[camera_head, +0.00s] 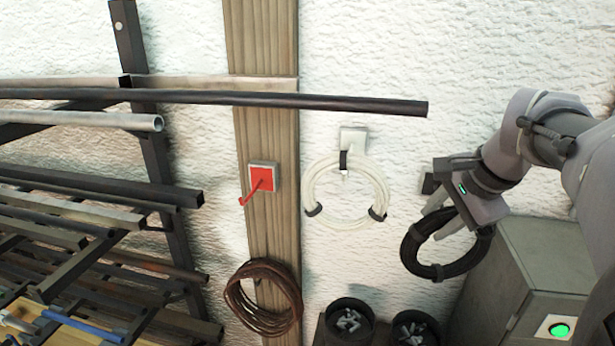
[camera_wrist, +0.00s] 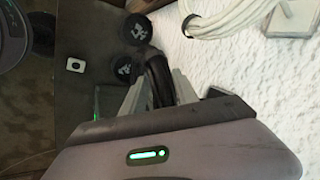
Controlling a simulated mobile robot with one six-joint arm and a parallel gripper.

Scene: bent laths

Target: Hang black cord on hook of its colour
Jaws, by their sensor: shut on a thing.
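The black cord (camera_head: 412,256) is a coiled ring that hangs from my gripper (camera_head: 445,226) at the right of the head view. My gripper is shut on the upper part of the coil. In the wrist view the black cord (camera_wrist: 158,80) passes between the two fingers of my gripper (camera_wrist: 160,88). A dark hook plate (camera_head: 428,183) is on the white wall right behind my gripper, mostly hidden by it. I cannot tell whether the cord touches that hook.
A white cord (camera_head: 320,190) hangs on a white hook (camera_head: 353,140). A red hook (camera_head: 262,180) on the wooden post is empty, with a brown coil (camera_head: 262,297) below. A long dark bar (camera_head: 350,103) juts from the rack. A grey cabinet (camera_head: 530,270) and two black cups (camera_head: 350,318) stand below.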

